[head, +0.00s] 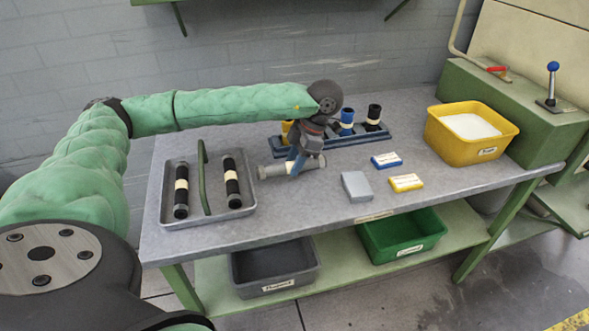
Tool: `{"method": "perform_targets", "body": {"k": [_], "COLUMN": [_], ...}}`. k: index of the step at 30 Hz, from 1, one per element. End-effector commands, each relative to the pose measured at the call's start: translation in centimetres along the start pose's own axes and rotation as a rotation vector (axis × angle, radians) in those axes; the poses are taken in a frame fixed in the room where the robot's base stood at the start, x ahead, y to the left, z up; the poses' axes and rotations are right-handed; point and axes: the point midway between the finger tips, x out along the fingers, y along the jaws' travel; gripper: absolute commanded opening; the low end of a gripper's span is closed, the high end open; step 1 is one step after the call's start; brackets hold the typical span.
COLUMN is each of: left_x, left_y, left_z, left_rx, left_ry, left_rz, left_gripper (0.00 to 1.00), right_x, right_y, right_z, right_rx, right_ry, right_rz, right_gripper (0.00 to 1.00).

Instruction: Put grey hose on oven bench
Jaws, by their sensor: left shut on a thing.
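My left gripper (295,164) is shut on a grey hose (273,171), a short cylinder with thicker ends. The gripper covers the hose's middle; both ends stick out to the sides. The hose is roughly level over the middle of the grey-topped bench (330,204), right of the metal tray. I cannot tell whether it touches the bench top. No readable label shows whether this is the oven bench. My right gripper is not in view.
A metal tray (208,221) holds two black hoses with pale bands and a green bar. A blue rack (342,140) holds upright pieces behind the gripper. Small grey, blue and yellow boxes lie right of it. A yellow bin (466,149) stands farther right. Two bins sit below.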

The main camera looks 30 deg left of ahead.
Motion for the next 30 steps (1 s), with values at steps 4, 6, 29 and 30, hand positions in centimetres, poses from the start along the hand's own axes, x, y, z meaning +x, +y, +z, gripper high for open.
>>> {"method": "perform_targets", "body": {"k": [4, 6, 29, 30], "left_x": [1.4, 2.2, 2.7, 2.7], "left_y": [0.0, 0.0, 0.0, 0.0], "left_z": [0.5, 0.8, 1.1, 1.1], "left_rx": [0.0, 0.001, 0.0, 0.0], "left_ry": [0.002, 0.002, 0.0, 0.0], "left_rz": [-0.002, -0.001, 0.0, 0.0], "left_gripper": [0.06, 0.06, 0.54, 0.54], "right_x": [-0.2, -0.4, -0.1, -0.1], "right_y": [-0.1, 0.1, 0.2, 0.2], "right_z": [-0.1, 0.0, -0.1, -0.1], "right_rx": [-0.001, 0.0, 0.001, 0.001], "right_ry": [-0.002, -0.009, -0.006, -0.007], "right_rz": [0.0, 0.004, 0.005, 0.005], "right_gripper": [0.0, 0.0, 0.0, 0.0]}}
